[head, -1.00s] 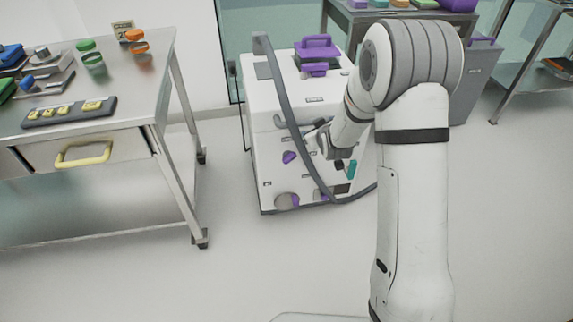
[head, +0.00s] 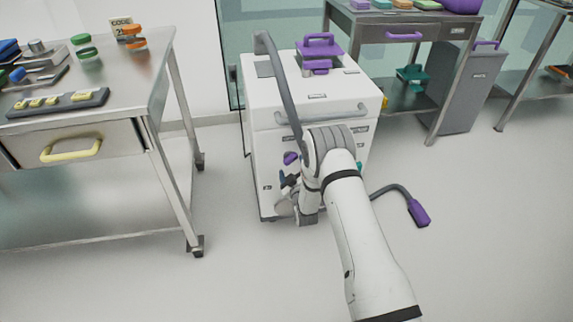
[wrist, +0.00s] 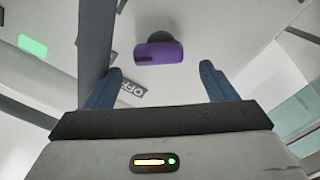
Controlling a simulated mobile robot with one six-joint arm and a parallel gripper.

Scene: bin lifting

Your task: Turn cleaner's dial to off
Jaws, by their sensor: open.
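The cleaner (head: 300,95) is a white cabinet with a grey hose and purple parts, standing on the floor in the head view. Its purple dial (head: 290,158) sits on the front face, just left of my arm. In the wrist view a purple dial (wrist: 158,52) on a dark round base lies ahead of my gripper (wrist: 165,80), between and beyond the fingertips. An OFF label (wrist: 131,91) shows below it, beside the left finger. My gripper is open, with blue fingers apart and nothing between them. In the head view my arm hides much of the cleaner's front.
The grey hose (head: 283,95) runs down the cleaner's front, its purple-tipped end (head: 418,212) on the floor to the right. A steel table (head: 130,85) stands at left, a shelf table (head: 400,20) and grey bin (head: 470,95) behind right. The front floor is open.

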